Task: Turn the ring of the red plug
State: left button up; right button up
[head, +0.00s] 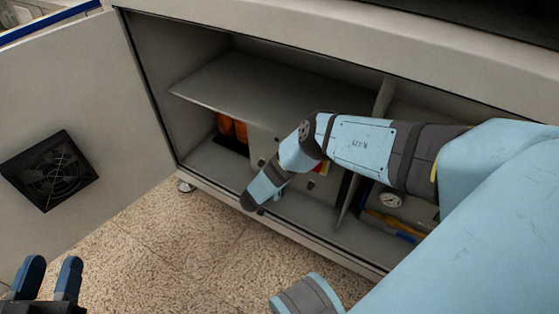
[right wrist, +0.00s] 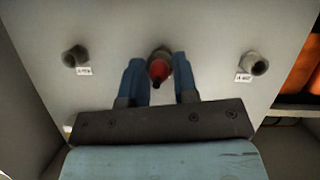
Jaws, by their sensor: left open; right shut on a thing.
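The red plug (right wrist: 159,71) sits in a grey ring (right wrist: 162,54) on a pale panel in the right wrist view. My right gripper (right wrist: 160,66) has its two blue fingers on either side of the plug and is shut on its ring. In the head view my right arm reaches into the open cabinet, and its wrist hides the right gripper and the plug. My left gripper (head: 50,270) is open and empty at the lower left, over the floor and apart from the cabinet.
Grey sockets with labels stand left (right wrist: 76,57) and right (right wrist: 254,64) of the plug. The open door with a black fan (head: 48,170) is at left. Orange objects (head: 232,128) and a gauge (head: 390,200) sit inside the cabinet. A shelf (head: 250,88) hangs above.

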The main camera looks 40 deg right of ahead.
jog(key=shift+a+f+n+g, duration=0.1)
jog(key=shift+n+g, duration=0.2)
jog(key=shift+n, duration=0.2)
pick_arm(q)
jog(key=shift+a+r+m, duration=0.1)
jog(key=shift+r+m, duration=0.05)
jog(key=shift+m, duration=0.15)
pick_arm(e)
jog(key=shift+w+n+g+h, duration=0.1)
jog(key=shift+n+g+h, duration=0.45)
jog(key=shift+n, duration=0.25)
pick_arm(q)
jog(key=shift+w, duration=0.1)
pick_arm(e)
jog(key=o, duration=0.9)
jog(key=shift+o, duration=0.2)
